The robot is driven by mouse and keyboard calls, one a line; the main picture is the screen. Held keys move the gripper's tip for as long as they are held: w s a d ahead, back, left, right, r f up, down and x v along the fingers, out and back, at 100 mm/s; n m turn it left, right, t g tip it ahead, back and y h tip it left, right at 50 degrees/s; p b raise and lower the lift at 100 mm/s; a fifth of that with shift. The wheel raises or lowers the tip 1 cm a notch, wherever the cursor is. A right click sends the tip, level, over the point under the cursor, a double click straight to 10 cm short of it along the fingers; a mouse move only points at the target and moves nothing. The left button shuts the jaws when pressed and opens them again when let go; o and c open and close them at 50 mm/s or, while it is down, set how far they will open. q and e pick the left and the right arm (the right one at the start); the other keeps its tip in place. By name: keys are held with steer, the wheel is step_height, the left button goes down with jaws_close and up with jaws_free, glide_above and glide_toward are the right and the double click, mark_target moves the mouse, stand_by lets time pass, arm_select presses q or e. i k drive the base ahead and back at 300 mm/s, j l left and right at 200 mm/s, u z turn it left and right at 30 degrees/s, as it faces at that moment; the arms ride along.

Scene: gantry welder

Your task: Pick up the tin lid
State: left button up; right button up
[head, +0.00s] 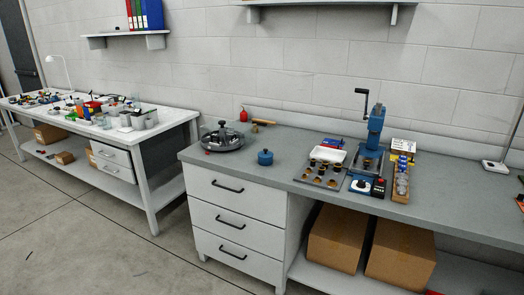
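I cannot single out a tin lid with certainty at this distance. A small round blue item (265,158) with a knob on top sits near the front left of the grey workbench (292,146). A round dark dish-like item (222,139) with a knob in its middle lies to its left. Several small round brown and dark pieces lie on a flat tray (311,181) to the right. Neither of my grippers is in view.
A blue lever press (375,128) stands on the workbench, with a narrow wooden rack (401,181) to its right and a white tray (327,155) to its left. Cardboard boxes (336,238) sit below. A cluttered white table (150,133) stands left; the floor in front is mostly clear.

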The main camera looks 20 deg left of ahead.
mark_target(265, 153)
steer(key=i+j, duration=0.25)
steer(key=j, duration=0.15)
steer(key=i+j, duration=0.25)
steer(key=j, duration=0.2)
steer(key=i+j, duration=0.25)
steer(key=j, duration=0.15)
steer(key=i+j, duration=0.25)
steer(key=j, duration=0.2)
steer(key=i+j, duration=0.25)
steer(key=j, duration=0.15)
steer(key=i+j, duration=0.25)
steer(key=j, duration=0.2)
steer(key=l+z, duration=0.05)
